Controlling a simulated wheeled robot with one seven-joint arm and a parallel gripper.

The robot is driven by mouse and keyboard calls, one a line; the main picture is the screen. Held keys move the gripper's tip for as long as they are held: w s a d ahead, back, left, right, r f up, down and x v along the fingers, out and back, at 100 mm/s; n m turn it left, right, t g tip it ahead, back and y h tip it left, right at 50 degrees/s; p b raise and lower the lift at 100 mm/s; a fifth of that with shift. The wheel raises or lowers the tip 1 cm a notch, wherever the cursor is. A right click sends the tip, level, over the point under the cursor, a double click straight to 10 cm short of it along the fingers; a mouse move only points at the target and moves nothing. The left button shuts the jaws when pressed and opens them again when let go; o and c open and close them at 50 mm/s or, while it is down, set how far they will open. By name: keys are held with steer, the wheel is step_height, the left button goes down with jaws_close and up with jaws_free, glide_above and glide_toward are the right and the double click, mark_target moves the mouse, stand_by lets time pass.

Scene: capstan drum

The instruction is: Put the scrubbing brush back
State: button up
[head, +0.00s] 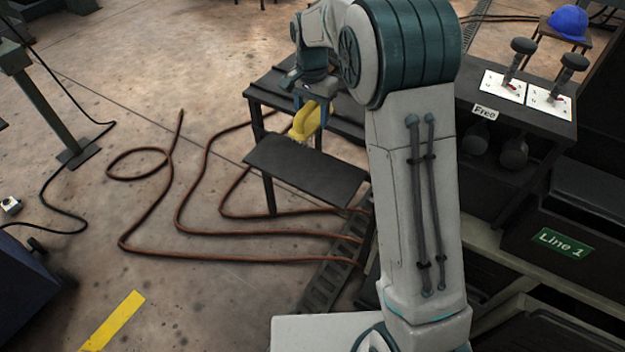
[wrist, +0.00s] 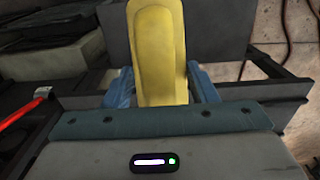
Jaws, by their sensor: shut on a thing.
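The scrubbing brush (head: 305,121) has a yellow body and pale bristles at its lower end. It hangs tilted over a small dark shelf with a lower step in the head view. In the wrist view the yellow brush (wrist: 158,50) stands between two blue fingers. My gripper (head: 318,103) is shut on it, and it also shows in the wrist view (wrist: 160,88). The bristles are close above the dark lower step (head: 310,172); I cannot tell whether they touch it. My arm hides part of the shelf's right side.
Brown hose (head: 180,215) lies in loops on the floor left of the shelf. A bench with two levers (head: 515,60) and a "Free" label (head: 485,112) stands at the right. A "Line 1" box (head: 562,243) is below it. A red bar (wrist: 25,110) shows in the wrist view.

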step_height(320, 180, down, 18)
steer(key=shift+r+b, duration=0.1)
steer(key=shift+b, duration=1)
steer(key=o, duration=1)
steer(key=shift+f, duration=0.2)
